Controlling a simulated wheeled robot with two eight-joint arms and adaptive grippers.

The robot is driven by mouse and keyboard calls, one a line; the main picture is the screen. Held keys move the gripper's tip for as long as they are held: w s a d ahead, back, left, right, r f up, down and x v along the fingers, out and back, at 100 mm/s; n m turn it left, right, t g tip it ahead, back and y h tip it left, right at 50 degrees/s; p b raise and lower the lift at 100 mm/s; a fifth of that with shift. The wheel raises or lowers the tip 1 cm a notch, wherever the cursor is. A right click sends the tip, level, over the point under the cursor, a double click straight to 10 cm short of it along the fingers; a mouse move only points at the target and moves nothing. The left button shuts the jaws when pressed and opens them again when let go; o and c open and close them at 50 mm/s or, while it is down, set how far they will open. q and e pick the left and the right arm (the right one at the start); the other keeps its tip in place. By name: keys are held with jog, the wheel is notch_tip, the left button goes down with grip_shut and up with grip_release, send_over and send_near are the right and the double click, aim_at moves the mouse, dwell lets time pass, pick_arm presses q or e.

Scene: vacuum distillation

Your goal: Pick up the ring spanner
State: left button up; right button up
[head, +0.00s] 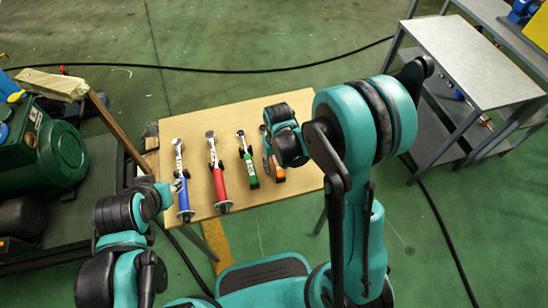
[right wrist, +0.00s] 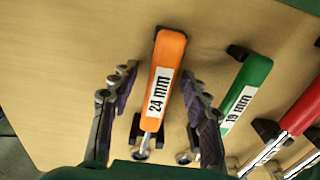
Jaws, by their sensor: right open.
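Several spanner-like tools lie side by side on a wooden table (head: 180,125). The orange-handled one, marked 24 mm, shows in the right wrist view (right wrist: 166,60) and partly in the head view (head: 276,169). The green-handled one, marked 19 mm, lies beside it (head: 249,167) (right wrist: 246,88). My right gripper (right wrist: 160,72) is open, with one finger on each side of the orange handle and gaps between. In the head view my right wrist hides most of that gripper. My left gripper (head: 177,186) is near the blue tool's handle; its jaw state is unclear.
A red-handled tool (head: 219,181) and a blue-handled tool (head: 182,190) lie left of the green one. Small black holders (right wrist: 267,130) sit under the tools. A green machine (head: 60,150) stands at the left, a grey metal table (head: 470,60) at the right.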

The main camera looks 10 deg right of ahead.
jog(key=shift+f, duration=0.1)
grip_shut()
dwell(0.3)
